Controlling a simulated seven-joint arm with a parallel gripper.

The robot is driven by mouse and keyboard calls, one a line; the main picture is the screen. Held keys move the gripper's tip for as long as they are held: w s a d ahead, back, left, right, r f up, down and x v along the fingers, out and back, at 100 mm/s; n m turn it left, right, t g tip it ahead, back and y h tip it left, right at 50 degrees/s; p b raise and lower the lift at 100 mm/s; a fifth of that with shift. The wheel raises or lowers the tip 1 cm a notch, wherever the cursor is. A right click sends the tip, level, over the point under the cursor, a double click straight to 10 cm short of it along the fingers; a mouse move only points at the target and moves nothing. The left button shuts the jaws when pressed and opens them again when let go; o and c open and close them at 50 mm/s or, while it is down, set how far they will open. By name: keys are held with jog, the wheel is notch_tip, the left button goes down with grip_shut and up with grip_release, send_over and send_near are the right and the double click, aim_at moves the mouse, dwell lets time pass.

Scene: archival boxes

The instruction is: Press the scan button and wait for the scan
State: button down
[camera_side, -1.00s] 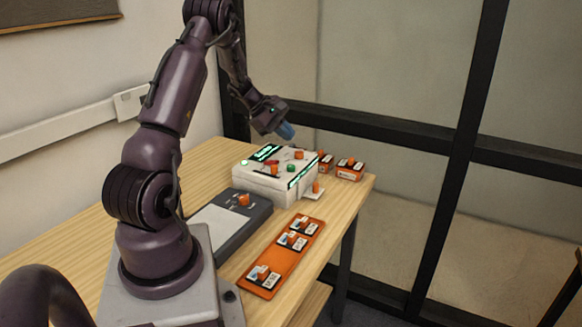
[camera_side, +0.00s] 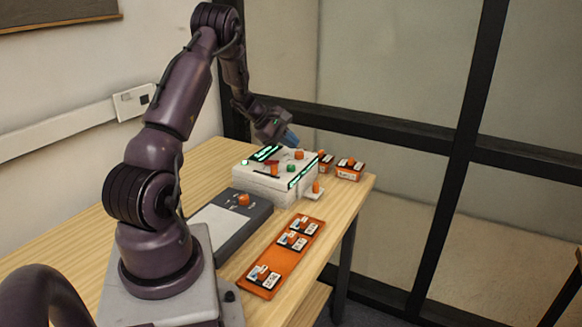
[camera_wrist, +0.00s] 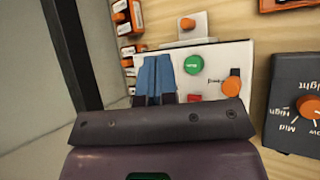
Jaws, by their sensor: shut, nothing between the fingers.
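The white scanner box (camera_side: 265,186) stands on the table with lit green displays on its top and front edge. A round green button (camera_wrist: 194,63) sits on its top; it also shows in the side view (camera_side: 291,168). The button has small white lettering. An orange knob (camera_wrist: 231,86) and a red part (camera_wrist: 194,98) are on the same top. My gripper (camera_side: 292,143) has blue fingers, shut and empty, above the box's far side. In the wrist view my fingertips (camera_wrist: 157,58) appear left of the green button, apart from it in the picture.
A dark grey unit (camera_side: 262,211) with an orange dial stands beside the box, nearer my base. An orange tray (camera_side: 274,268) with several labelled pieces lies along the front edge. Small orange-and-white boxes (camera_side: 350,171) stand at the table's far end. A glass partition is behind.

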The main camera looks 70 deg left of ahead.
aim_at(290, 167)
jog(key=shift+f, duration=2)
jog(key=shift+f, duration=0.1)
dwell(0.4)
jog(key=shift+f, duration=0.3)
jog(key=shift+f, duration=0.45)
dwell(0.6)
dwell(0.3)
jog(key=shift+r, duration=0.85)
jog(key=shift+r, duration=2.5)
